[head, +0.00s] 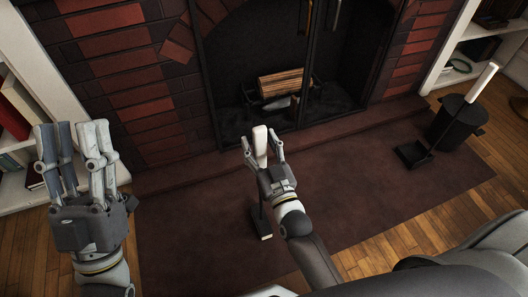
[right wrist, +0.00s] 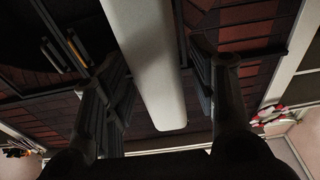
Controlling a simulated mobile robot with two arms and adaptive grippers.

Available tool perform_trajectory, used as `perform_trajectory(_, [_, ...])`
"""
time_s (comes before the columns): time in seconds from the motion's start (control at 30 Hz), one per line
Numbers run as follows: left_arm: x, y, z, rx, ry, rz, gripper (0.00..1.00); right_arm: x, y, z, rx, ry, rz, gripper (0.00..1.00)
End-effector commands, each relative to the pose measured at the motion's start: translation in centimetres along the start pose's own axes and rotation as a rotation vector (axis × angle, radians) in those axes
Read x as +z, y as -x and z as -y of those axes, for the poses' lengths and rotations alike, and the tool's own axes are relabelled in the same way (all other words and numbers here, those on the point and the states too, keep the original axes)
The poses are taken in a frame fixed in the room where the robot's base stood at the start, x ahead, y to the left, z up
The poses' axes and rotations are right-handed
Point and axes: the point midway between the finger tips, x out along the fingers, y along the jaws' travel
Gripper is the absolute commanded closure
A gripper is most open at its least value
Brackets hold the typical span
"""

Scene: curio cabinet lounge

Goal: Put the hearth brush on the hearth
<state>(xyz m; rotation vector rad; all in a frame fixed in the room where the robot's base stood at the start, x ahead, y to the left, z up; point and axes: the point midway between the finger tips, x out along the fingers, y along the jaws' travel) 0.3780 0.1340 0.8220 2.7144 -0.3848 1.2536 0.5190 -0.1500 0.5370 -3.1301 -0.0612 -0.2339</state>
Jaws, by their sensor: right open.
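A long-handled tool that looks like the hearth brush stands roughly upright over the rug. Its pale handle (head: 260,147) is between the fingers of my right gripper (head: 263,150), and its dark lower end (head: 264,228) is partly hidden by my arm. In the right wrist view the pale handle (right wrist: 148,75) runs between the two open fingers (right wrist: 160,90), with gaps visible beside it. The hearth (head: 200,171) is the low dark red brick ledge before the fireplace, beyond the tool. My left gripper (head: 72,140) is open and empty at the left.
A second pale-handled tool with a flat black foot (head: 412,155) leans near a black bucket (head: 456,122) at the right. The fireplace holds logs (head: 281,83) behind dark door frames. The brown rug (head: 360,185) has free room. White shelves (head: 35,50) stand at the left.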

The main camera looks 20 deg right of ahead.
Motion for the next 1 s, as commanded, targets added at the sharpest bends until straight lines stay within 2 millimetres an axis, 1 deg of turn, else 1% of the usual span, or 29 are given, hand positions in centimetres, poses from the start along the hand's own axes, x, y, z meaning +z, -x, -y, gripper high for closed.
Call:
perform_trajectory(0.07, [0.3, -0.1, 0.0, -0.001, -0.001, 0.018, 0.62, -0.1, 0.3, 0.0, 0.0, 0.0, 0.001, 0.47])
perform_trajectory(0.17, [1.7, -0.1, 0.3, -0.005, -0.006, 0.096, 0.62, -0.1, 1.6, 0.0, 0.0, 0.0, 0.003, 0.47])
perform_trajectory(0.33, [4.4, 0.2, 0.6, -0.011, -0.013, 0.253, 0.62, -0.2, 4.7, 0.0, -0.001, -0.001, 0.005, 0.47])
perform_trajectory(0.5, [7.1, 1.2, 1.0, -0.018, -0.019, 0.411, 0.62, -0.1, 8.1, 0.0, -0.001, 0.0, 0.005, 0.47])
perform_trajectory(0.7, [9.2, 2.4, 1.3, -0.024, -0.025, 0.539, 0.62, -0.1, 10.9, 0.0, -0.001, 0.0, 0.002, 0.47])
perform_trajectory(0.8, [9.7, 2.7, 1.4, -0.026, -0.026, 0.572, 0.62, -0.2, 11.6, 0.1, -0.002, -0.001, 0.0, 0.47])
perform_trajectory(0.87, [9.9, 2.9, 1.4, -0.027, -0.026, 0.583, 0.62, -0.8, 11.5, 0.1, -0.008, -0.003, -0.007, 0.47])
perform_trajectory(0.97, [10.0, 3.0, 1.5, -0.027, -0.026, 0.59, 0.62, -3.6, 9.8, 0.4, -0.043, -0.014, -0.037, 0.47])
perform_trajectory(1.0, [10.0, 3.0, 1.5, -0.027, -0.026, 0.59, 0.62, -5.4, 8.8, 0.7, -0.065, -0.017, -0.053, 0.47])
